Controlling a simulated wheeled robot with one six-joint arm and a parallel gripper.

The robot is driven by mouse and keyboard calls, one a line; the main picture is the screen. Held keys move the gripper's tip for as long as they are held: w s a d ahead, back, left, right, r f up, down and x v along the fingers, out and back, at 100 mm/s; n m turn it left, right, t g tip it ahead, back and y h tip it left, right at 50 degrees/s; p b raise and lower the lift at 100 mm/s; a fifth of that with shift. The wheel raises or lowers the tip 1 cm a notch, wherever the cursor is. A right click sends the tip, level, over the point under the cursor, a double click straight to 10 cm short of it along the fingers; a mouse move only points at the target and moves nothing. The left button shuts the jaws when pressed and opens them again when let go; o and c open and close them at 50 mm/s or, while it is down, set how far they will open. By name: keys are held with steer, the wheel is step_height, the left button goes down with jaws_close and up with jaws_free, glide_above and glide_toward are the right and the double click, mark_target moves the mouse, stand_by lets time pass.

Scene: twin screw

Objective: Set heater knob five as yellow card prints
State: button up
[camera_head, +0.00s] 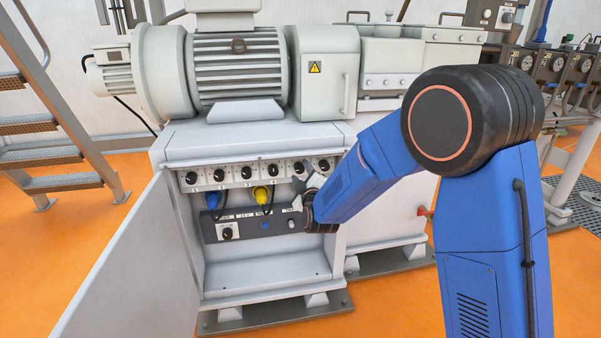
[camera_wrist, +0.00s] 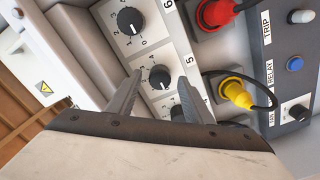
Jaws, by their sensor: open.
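A row of black heater knobs with printed dials runs along the top of the open cabinet. In the wrist view, knob five (camera_wrist: 159,77) lies between my gripper's (camera_wrist: 160,77) two open fingertips, with the number 5 beside it. I cannot tell whether a finger touches it, and its exact setting is too small to read. The head view shows knob five (camera_head: 298,167) as the fifth from the left, just above my gripper (camera_head: 306,188). A sixth knob (camera_wrist: 130,20) sits beyond it, and another knob is partly hidden by a finger. I make out no yellow card in either view.
A yellow plug (camera_wrist: 237,94) and a red plug (camera_wrist: 214,12) with black cables stick out close beside the knob row. A blue plug (camera_head: 209,199) is at the left. The cabinet door (camera_head: 130,265) stands open at the left. A dark switch panel (camera_head: 250,226) runs below.

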steer(key=shift+x, duration=0.8)
steer(key=c, duration=1.1)
steer(key=shift+o, duration=0.2)
